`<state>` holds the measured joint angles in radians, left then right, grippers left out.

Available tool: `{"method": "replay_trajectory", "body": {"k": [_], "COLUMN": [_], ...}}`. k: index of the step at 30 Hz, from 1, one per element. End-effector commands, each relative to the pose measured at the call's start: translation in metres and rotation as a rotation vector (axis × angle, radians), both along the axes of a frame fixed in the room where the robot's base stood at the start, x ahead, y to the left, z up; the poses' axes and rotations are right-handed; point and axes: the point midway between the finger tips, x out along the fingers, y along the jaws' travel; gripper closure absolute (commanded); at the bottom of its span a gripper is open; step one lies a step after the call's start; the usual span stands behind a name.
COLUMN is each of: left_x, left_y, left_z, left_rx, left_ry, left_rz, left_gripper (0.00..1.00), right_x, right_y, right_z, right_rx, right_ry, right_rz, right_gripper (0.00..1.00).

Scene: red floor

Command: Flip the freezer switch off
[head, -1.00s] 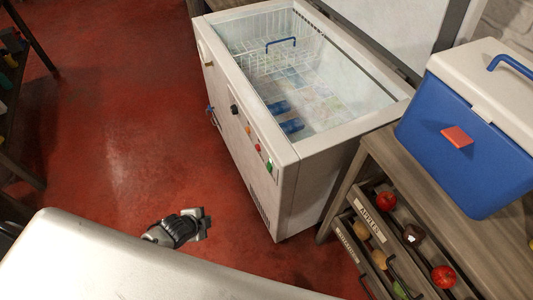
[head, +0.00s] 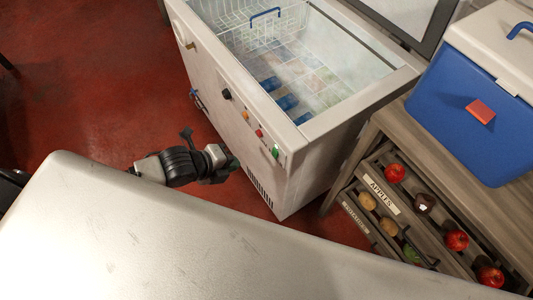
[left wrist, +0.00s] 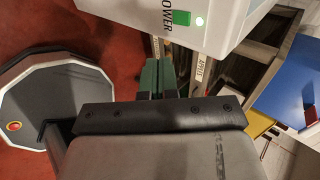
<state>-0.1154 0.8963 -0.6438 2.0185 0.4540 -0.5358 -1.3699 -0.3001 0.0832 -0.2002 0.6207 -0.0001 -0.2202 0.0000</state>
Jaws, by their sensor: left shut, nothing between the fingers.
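The white chest freezer (head: 235,105) stands in the middle of the head view. The green power switch (head: 275,152) is at the near end of its front panel. In the left wrist view the green switch (left wrist: 182,43) shows beside the word POWER, with a bright indicator light (left wrist: 200,21) near it. My left gripper (head: 229,168) is in front of the freezer panel, lower and left of the switch in the head view, and looks apart from it. Its dark green fingers (left wrist: 158,78) are together and empty, pointing toward the panel. My right gripper is not in view.
A black knob (head: 226,94) and orange and red buttons (head: 258,133) share the panel. A wooden stand with fruit drawers (head: 380,195) and a blue cooler (head: 470,105) are to the right. Red floor (head: 90,90) is clear to the left.

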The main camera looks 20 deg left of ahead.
Motion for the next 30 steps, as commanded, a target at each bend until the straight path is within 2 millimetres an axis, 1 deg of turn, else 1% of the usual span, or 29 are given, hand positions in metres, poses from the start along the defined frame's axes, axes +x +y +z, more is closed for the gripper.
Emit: {"method": "replay_trajectory", "body": {"k": [4, 7, 18, 21, 24, 30], "left_x": [0.006, 0.016, 0.06, 0.073, 0.081, 0.088], "left_y": [-0.005, -0.012, -0.047, -0.057, -0.063, -0.069], "left_z": [-0.007, -0.018, -0.072, -0.071, -0.073, -0.075], "left_rx": [-0.002, -0.004, -0.005, -0.004, -0.002, -0.002], "left_ry": [-0.001, -0.001, -0.001, -0.002, -0.001, 0.0], "left_rz": [0.003, 0.003, 0.003, 0.003, 0.003, 0.001], "left_gripper": [1.0, 1.0, 1.0, 1.0, 1.0, 1.0], "right_x": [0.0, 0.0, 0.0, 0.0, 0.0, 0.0], "right_y": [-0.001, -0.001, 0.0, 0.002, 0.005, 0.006], "right_z": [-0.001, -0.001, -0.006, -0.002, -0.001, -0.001], "right_rx": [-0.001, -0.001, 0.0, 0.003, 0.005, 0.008], "right_ry": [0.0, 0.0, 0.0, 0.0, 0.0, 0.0], "right_rz": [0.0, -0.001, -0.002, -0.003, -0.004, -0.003], "right_gripper": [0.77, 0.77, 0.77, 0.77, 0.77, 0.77]}}
